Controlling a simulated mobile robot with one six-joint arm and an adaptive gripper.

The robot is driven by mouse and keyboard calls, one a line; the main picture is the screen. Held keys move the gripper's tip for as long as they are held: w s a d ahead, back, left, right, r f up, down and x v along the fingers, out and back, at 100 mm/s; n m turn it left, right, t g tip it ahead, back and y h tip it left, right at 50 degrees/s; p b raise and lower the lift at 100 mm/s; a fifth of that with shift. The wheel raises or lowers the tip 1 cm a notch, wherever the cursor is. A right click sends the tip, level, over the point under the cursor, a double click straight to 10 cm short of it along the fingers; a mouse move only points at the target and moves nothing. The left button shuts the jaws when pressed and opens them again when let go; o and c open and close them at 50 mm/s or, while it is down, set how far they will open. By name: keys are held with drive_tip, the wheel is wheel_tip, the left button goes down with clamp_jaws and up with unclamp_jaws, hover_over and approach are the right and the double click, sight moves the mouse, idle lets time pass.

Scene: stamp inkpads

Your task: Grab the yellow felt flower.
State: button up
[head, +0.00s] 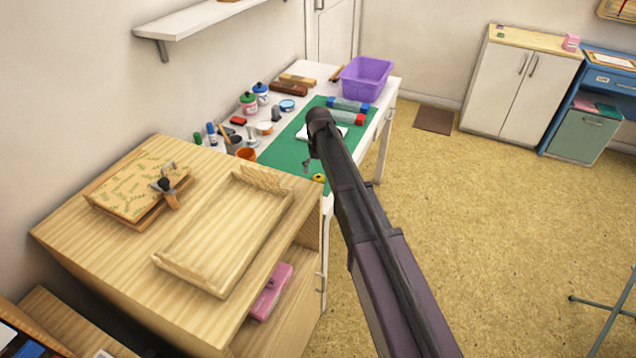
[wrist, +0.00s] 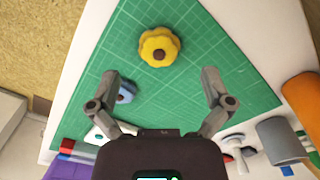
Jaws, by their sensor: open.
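The yellow felt flower (wrist: 147,42) has a brown centre. It lies on the green cutting mat (wrist: 225,45) in the wrist view, beyond my fingertips. In the head view the flower (head: 318,178) shows small at the mat's near edge, beside my arm. My gripper (wrist: 160,76) is open and empty, with its fingers spread wide on either side of the flower's line. The flower is apart from both fingers. In the head view the gripper (head: 307,164) is small and partly hidden by my arm.
A blue piece (wrist: 127,92) lies on the mat by the left finger. A grey cylinder (wrist: 279,140) and an orange one (wrist: 301,92) stand to the right. A purple bin (head: 366,77) is at the table's far end. A wooden tray (head: 225,235) sits on the near cabinet.

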sight(319, 177)
drive_tip(key=shift+f+b, duration=1.35)
drive_tip(key=shift+f, duration=0.3)
drive_tip(key=c, duration=0.8)
